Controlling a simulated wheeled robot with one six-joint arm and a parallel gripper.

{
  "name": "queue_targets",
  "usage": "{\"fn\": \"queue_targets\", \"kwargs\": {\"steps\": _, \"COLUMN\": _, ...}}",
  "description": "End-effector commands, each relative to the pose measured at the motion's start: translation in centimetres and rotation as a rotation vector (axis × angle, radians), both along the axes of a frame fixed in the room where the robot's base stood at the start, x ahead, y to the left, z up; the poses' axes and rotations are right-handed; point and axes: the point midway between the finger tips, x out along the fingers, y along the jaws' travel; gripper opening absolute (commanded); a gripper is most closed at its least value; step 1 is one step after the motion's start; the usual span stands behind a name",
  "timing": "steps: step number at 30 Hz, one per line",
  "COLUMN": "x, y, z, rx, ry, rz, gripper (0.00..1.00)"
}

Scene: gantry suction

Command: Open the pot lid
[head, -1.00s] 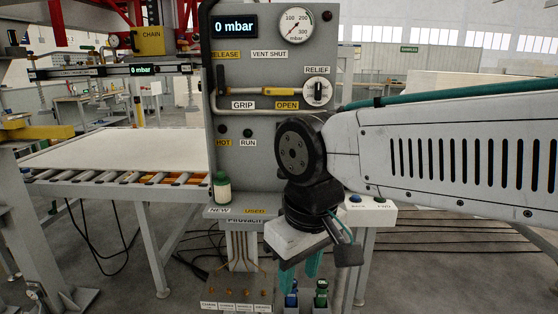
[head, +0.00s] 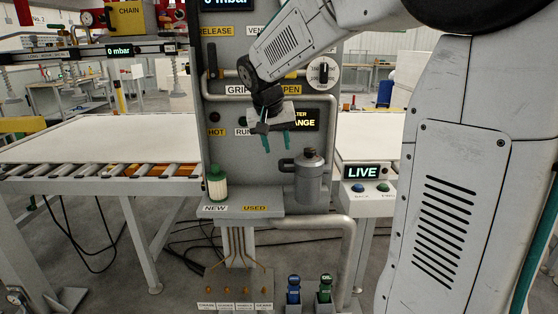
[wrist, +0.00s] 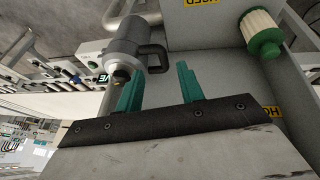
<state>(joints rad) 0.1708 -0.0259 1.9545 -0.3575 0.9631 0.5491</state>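My gripper (head: 276,148) is above and left of the pot, teal fingers pointing down. In the wrist view its fingers are apart with nothing between them, and they do not appear to touch the pot.
A white filter cartridge with green ends (head: 217,184) stands on the ledge (head: 245,196) at left, by the NEW label. The grey panel, with pipes and a dial (head: 323,72), rises close behind my gripper. A LIVE button box (head: 362,182) is to the right.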

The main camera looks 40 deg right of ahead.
Motion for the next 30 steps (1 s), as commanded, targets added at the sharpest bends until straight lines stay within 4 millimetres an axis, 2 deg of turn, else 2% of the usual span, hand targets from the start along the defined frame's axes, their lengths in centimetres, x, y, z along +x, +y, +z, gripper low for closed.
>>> {"fn": "queue_targets", "kwargs": {"steps": 1, "x": 1.1, "y": -0.6, "z": -0.3, "rx": -0.006, "ry": -0.005, "rz": -0.014, "gripper": 0.38}}
{"fn": "queue_targets", "kwargs": {"steps": 5, "x": 2.5, "y": -1.4, "z": -0.7, "rx": -0.016, "ry": -0.019, "rz": -0.034, "gripper": 0.38}}
{"fn": "queue_targets", "kwargs": {"steps": 20, "x": 4.1, "y": -3.6, "z": -6.9, "rx": -0.016, "ry": -0.019, "rz": -0.034, "gripper": 0.38}}
{"fn": "queue_targets", "kwargs": {"steps": 30, "x": 4.3, "y": -4.0, "z": -7.6, "rx": -0.016, "ry": -0.021, "rz": -0.033, "gripper": 0.38}}
